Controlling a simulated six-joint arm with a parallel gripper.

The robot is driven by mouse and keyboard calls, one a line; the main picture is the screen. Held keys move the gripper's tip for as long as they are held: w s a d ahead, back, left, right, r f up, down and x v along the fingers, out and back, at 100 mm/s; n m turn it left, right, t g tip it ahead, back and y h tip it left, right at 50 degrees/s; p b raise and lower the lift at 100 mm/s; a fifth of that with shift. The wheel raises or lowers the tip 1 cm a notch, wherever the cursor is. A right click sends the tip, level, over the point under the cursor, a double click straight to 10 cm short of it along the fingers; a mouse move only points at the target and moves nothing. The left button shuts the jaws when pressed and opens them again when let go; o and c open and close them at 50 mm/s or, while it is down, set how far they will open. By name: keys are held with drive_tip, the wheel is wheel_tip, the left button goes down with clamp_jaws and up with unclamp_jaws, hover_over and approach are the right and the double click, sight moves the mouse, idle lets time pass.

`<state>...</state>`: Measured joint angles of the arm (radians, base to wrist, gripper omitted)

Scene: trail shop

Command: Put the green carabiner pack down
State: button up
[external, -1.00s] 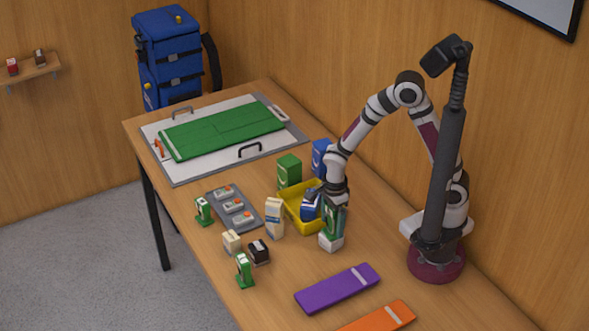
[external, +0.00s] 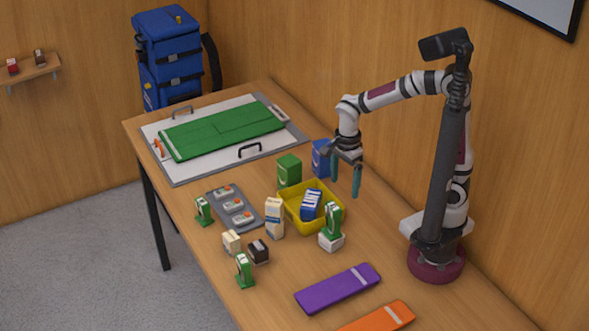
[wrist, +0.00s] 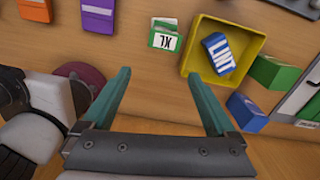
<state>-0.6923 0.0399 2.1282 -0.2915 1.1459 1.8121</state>
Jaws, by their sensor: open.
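A green carabiner pack (external: 333,217) stands upright on a small white box (external: 331,241), beside the near right side of the yellow bin (external: 289,212). From above, in the wrist view, the green pack (wrist: 163,27) shows over a white label reading XL. My gripper (external: 345,191) is open and empty, above and behind the pack, clear of it. In the wrist view its fingers (wrist: 155,74) are spread apart with nothing between them. Two similar green packs stand farther left, one near the grey tray (external: 203,211) and one near the front edge (external: 243,270).
The yellow bin holds a blue and white box (external: 311,205). A green box (external: 289,170) and a blue box (external: 321,158) stand behind it. A cream carton (external: 274,217) is left of the bin. Purple (external: 338,289) and orange (external: 380,319) pouches lie in front.

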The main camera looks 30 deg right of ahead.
drive_tip(key=s+d+r+n, duration=0.1)
drive_tip(key=s+d+n, duration=0.3)
drive_tip(key=d, duration=0.3)
drive_tip(key=s+d+n+y, duration=0.1)
drive_tip(key=s+d+n, duration=0.4)
drive_tip(key=d+n, duration=0.2)
drive_tip(key=shift+d+r+y, duration=0.3)
drive_tip(key=shift+d+r, duration=0.05)
drive_tip(key=shift+d, duration=0.35)
